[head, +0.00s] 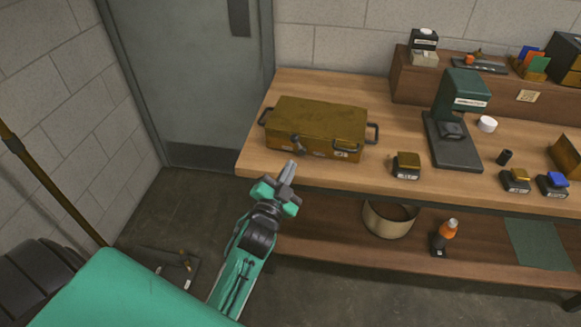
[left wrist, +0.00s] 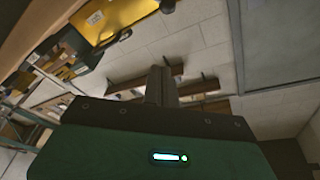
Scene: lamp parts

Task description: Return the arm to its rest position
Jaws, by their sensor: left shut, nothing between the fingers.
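My left arm comes up from the bottom of the head view. Its gripper (head: 288,173) is shut and empty, in front of the workbench's near left edge, close to a closed brass-coloured box (head: 318,127) with dark side handles. In the left wrist view the shut fingers (left wrist: 161,85) point away from the camera with nothing between them. A yellow box (left wrist: 115,15) shows at the top of that view. My right gripper is not in the head view.
The wooden workbench (head: 390,180) carries a green press-like device (head: 462,105), a small block with a brass-coloured top (head: 406,165) and other small items. A round bin (head: 391,218) and an orange-topped bottle (head: 446,233) stand on the lower shelf. Open floor lies left of the bench, before a grey door (head: 190,75).

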